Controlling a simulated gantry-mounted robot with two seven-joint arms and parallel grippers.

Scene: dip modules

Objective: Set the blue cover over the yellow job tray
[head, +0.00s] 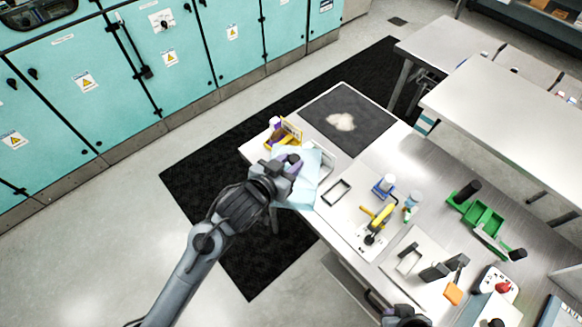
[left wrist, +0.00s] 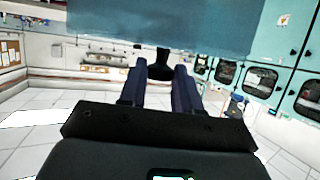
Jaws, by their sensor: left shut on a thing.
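The blue cover (head: 312,160) is a pale blue flat sheet at the left end of the bench. My left gripper (head: 292,163) is shut on its dark knob, which shows between the fingers in the left wrist view (left wrist: 160,66). The cover's blue face (left wrist: 165,25) fills the top of that view. The yellow job tray (head: 293,131) stands at the bench's far left corner, just beyond the cover, with small purple, white and brown items in it. The cover hides part of what lies below it. A dark part at the bottom edge may be my right gripper (head: 405,318); its jaws are unclear.
A dark mat with a pale heap (head: 341,122) lies right of the tray. Teal cabinets (head: 170,55) stand behind.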

